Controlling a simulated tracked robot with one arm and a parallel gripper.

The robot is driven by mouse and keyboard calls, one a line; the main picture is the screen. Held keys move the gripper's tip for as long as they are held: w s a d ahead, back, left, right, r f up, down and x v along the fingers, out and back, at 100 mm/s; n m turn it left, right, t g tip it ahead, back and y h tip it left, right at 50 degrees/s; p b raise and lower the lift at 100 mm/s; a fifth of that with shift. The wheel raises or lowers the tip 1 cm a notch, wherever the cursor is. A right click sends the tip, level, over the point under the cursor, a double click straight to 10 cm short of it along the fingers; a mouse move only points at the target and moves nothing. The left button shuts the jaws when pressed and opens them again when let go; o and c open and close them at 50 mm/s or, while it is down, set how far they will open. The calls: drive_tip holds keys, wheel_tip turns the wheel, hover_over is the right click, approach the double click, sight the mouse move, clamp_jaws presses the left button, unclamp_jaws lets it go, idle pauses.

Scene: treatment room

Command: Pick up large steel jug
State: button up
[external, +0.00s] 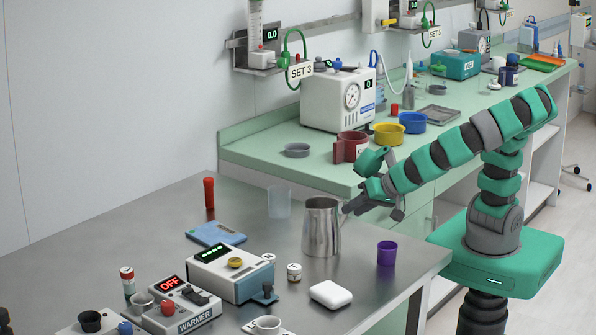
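The large steel jug (320,232) stands upright on the steel table in the external view. Its handle side is toward my gripper and is partly hidden. My gripper (350,207) is just right of the jug, near its upper right side. The fingers point left toward the jug. I cannot tell whether they touch it or how far they are apart.
A clear beaker (279,202) stands close behind the jug. A purple cup (386,253) is to the right, and a white box (330,294) is in front. A blue-and-white device (232,272) stands at left. The green counter (290,172) lies behind.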

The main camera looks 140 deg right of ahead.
drive_tip(key=x, duration=0.5)
drive_tip(key=shift+d+f+b, duration=0.2)
drive_tip(key=shift+f+b, duration=0.05)
drive_tip(key=shift+b, duration=0.1)
clamp_jaws()
